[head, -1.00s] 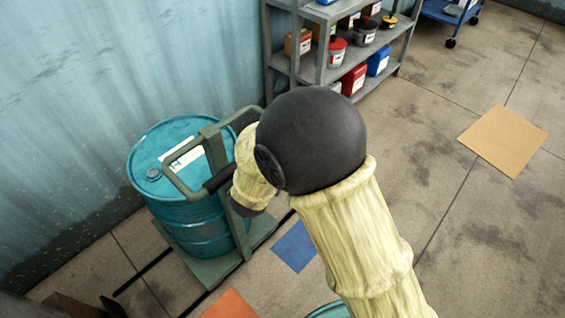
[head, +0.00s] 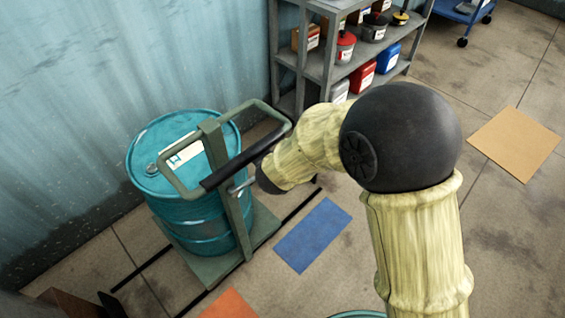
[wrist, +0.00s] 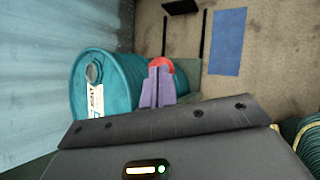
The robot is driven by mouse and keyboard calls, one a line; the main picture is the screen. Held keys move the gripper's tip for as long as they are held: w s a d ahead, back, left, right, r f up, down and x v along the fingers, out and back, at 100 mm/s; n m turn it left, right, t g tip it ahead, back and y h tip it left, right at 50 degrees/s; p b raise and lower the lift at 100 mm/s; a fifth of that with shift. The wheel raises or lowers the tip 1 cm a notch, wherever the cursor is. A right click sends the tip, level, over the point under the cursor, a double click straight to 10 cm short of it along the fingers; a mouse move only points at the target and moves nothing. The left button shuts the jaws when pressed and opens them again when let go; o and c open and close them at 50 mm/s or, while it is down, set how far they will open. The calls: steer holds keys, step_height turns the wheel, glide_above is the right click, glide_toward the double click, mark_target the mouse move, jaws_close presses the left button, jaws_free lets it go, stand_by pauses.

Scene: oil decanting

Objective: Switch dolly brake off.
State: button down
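The dolly (head: 262,232) has a green frame, a looped top handle with a black grip (head: 235,164), and a low platform. It bears a teal drum (head: 190,212), which also shows in the wrist view (wrist: 110,75). A small grey metal piece (head: 243,186) shows just below the grip; I cannot tell whether it belongs to the dolly or my gripper. In the wrist view, my gripper's purple fingers (wrist: 158,87) are close together, with no clear gap. A round red part (wrist: 160,64) shows just behind their tips; contact is unclear. I cannot identify the brake or its setting.
Dark floor rails (head: 300,204) run beside the dolly. Blue (head: 313,234), orange (head: 229,304) and tan (head: 514,143) patches lie flat on the floor. A grey shelf (head: 325,70) with cans and a blue cart (head: 462,12) stand behind.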

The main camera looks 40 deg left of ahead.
steer(key=shift+d+f, duration=0.25)
steer(key=shift+f, duration=0.1)
steer(key=s+d+r+b, duration=0.2)
steer(key=s+d, duration=0.6)
steer(key=s, duration=0.2)
steer(key=shift+s+d+r, duration=0.3)
steer(key=shift+s+r, duration=0.05)
steer(key=shift+r, duration=0.05)
